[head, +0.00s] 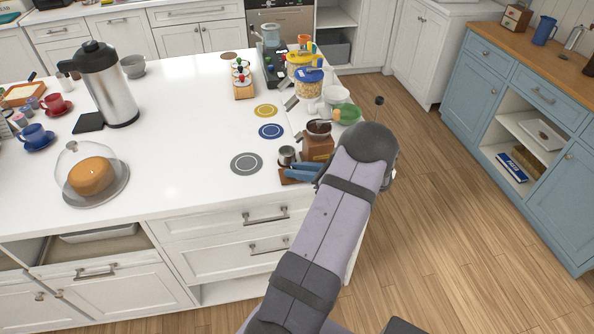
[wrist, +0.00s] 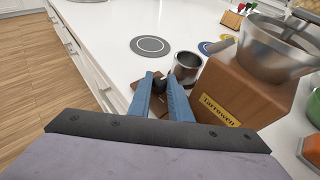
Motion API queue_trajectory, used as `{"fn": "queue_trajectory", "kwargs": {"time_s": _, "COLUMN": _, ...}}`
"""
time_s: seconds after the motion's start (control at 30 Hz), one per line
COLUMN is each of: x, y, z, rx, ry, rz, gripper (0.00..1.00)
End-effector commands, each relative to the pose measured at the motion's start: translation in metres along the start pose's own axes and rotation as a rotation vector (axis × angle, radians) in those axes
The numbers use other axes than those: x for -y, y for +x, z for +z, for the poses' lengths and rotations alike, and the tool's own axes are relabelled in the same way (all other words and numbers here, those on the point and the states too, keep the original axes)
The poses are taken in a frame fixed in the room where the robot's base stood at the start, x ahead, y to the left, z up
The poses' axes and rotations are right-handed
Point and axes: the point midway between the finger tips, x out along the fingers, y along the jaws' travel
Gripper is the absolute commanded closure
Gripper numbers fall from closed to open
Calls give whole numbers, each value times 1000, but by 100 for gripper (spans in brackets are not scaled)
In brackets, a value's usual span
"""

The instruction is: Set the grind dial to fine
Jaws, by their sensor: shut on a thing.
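The wooden coffee grinder (head: 317,148) stands at the right end of the white island. In the wrist view its box (wrist: 232,92) bears a yellow name plate, with a steel hopper (wrist: 268,48) on top. My gripper (head: 300,172) is low at the grinder's near left side. In the wrist view my gripper (wrist: 160,80) has its blue fingers shut on a small dark round knob (wrist: 159,83) at the tips. The knob may be the grind dial; its markings and setting are hidden. A brown wooden piece shows beneath the fingers.
A steel cup (wrist: 187,66) stands close beyond the fingertips, beside the grinder. A grey round mat (head: 247,163) lies to the left, with clear counter around it. Bowls (head: 335,95) and a lidded tub (head: 308,80) stand behind the grinder.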

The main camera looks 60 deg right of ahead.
Motion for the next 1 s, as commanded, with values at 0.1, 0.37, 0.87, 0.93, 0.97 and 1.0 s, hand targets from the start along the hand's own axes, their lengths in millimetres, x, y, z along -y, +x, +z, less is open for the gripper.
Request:
{"fn": "queue_trajectory", "kwargs": {"time_s": 0.1, "x": 1, "y": 0, "z": 2, "rx": 2, "ry": -2, "rz": -2, "gripper": 64}}
{"fn": "queue_trajectory", "kwargs": {"time_s": 0.37, "x": 1, "y": 0, "z": 1, "rx": 1, "ry": -1, "rz": -3, "gripper": 64}}
{"fn": "queue_trajectory", "kwargs": {"time_s": 0.87, "x": -4, "y": 0, "z": 4, "rx": 4, "ry": 62, "rz": -147, "gripper": 64}}
{"fn": "queue_trajectory", "kwargs": {"time_s": 0.93, "x": -5, "y": 1, "z": 4, "rx": 4, "ry": 79, "rz": -185, "gripper": 64}}
{"fn": "queue_trajectory", "kwargs": {"time_s": 0.97, "x": -5, "y": 1, "z": 3, "rx": 4, "ry": 87, "rz": -202, "gripper": 64}}
{"fn": "queue_trajectory", "kwargs": {"time_s": 1.0, "x": -6, "y": 0, "z": 3, "rx": 2, "ry": 96, "rz": -225, "gripper": 64}}
